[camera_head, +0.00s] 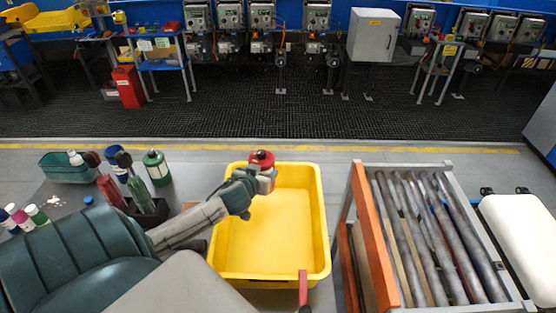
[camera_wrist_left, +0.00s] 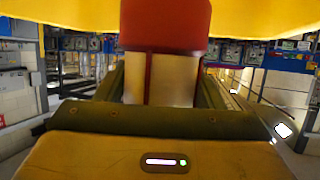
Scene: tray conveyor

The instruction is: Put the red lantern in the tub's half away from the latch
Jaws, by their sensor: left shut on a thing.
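The red lantern (camera_head: 262,159) has a red cap above a paler body. My left gripper (camera_head: 262,182) is shut on it and holds it over the far part of the yellow tub, near the far rim. In the left wrist view the lantern (camera_wrist_left: 165,28) fills the middle, its pale body between the fingers. The yellow tub (camera_head: 322,215) is open, and its visible floor is bare. It also shows as a yellow band in the wrist view (camera_wrist_left: 60,30). A red upright piece (camera_head: 303,287) stands at the tub's near rim; I cannot tell if it is the latch. My right gripper is out of view.
Left of the tub are a green canister (camera_head: 156,167), several bottles and a green basket (camera_head: 65,168). Right of it stands a grey-framed rack (camera_head: 440,170) of metal bars with an orange board (camera_head: 371,235). A white case (camera_head: 525,240) is at the far right.

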